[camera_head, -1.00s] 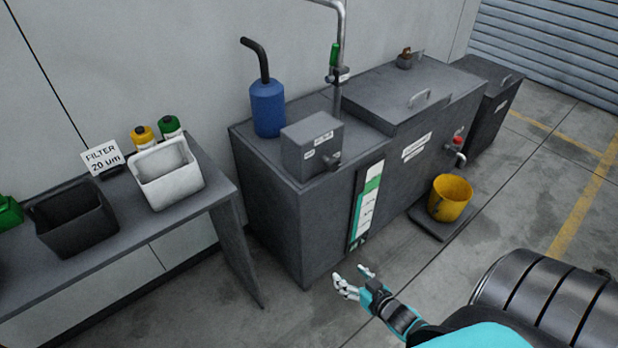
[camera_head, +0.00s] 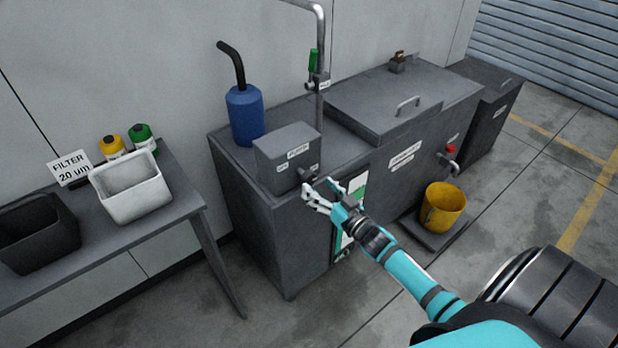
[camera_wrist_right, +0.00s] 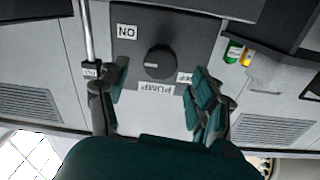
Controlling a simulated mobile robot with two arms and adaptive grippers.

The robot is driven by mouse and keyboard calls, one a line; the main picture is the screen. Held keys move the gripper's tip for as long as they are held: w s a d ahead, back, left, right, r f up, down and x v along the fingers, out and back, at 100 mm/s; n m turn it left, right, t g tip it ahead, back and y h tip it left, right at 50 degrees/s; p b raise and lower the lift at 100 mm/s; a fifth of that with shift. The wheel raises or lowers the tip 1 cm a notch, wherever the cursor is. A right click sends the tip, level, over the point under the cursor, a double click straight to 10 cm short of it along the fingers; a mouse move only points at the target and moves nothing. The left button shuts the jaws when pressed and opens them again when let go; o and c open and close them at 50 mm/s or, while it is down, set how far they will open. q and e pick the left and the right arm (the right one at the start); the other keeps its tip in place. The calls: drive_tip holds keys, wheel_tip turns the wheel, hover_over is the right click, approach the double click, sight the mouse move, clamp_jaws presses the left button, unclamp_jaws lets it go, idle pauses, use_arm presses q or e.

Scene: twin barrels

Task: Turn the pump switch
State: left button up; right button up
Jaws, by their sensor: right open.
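The pump switch is a dark round knob (camera_wrist_right: 160,62) on the face of a grey box (camera_head: 286,155); in the head view it is partly hidden by my fingers. In the right wrist view, which looks upside down, the PUMP label (camera_wrist_right: 155,89), the ON label (camera_wrist_right: 127,32) and the partly covered OFF label (camera_wrist_right: 185,77) surround it. A light mark on the knob points to the picture's left. My right gripper (camera_head: 319,186) is open just in front of the knob. In the wrist view its fingers stand on either side, apart from the knob. My left gripper is out of view.
The box sits on a large grey tank cabinet (camera_head: 262,225), with a blue canister (camera_head: 244,116) behind it and a metal pipe (camera_head: 320,60) beside it. A yellow bucket (camera_head: 443,206) stands right. A side table with a white bin (camera_head: 131,187) is left.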

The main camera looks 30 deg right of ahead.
sight(311, 180)
drive_tip(key=w, duration=0.4)
drive_tip(key=shift+w+a, duration=0.15)
drive_tip(key=shift+w, duration=0.5)
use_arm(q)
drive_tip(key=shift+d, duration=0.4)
use_arm(e)
drive_tip(key=c, duration=1.2)
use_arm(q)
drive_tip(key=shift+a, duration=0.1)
